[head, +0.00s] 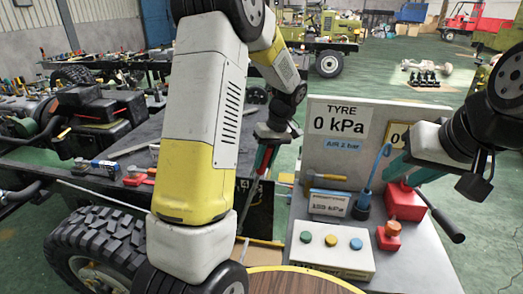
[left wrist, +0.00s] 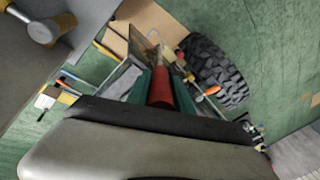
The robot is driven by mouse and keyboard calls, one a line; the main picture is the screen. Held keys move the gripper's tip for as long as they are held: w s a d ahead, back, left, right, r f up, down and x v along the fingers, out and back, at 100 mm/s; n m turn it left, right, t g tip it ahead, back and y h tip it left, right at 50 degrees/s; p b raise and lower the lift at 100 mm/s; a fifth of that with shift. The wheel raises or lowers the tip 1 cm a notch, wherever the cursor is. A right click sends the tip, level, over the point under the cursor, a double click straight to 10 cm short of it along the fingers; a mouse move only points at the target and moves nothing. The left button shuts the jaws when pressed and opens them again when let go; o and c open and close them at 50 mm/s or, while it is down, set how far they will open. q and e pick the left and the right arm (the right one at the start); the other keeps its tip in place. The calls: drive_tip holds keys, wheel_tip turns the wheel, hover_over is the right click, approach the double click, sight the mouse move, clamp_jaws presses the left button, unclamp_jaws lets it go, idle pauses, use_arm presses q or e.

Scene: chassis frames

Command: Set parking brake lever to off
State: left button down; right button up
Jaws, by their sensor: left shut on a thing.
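My left gripper (head: 262,165) is low at the centre of the head view, beside the chassis. In the left wrist view its two green fingers are shut on a red cylindrical grip (left wrist: 160,88), which appears to be the parking brake lever's handle. I cannot read the lever's off position. My right gripper (head: 400,176) is at the right, above the grey bench, with its teal fingers apart and nothing seen between them.
A large tyre (head: 95,245) stands at the left, partly behind my left arm.

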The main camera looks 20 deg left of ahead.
use_arm(q)
drive_tip(key=shift+d+f+y, duration=0.2)
drive_tip(key=shift+d+f, duration=0.05)
drive_tip(key=shift+d, duration=0.45)
drive_tip(key=shift+d+f+y, duration=0.2)
drive_tip(key=shift+d, duration=0.45)
drive_tip(key=c, duration=1.1)
unclamp_jaws()
drive_tip(key=shift+d, duration=0.2)
drive_tip(key=shift+c, duration=0.2)
drive_tip(key=shift+a, duration=0.1)
drive_tip(key=shift+w+r, duration=0.1)
drive_tip(key=v, duration=0.7)
drive_tip(key=shift+r, duration=0.25)
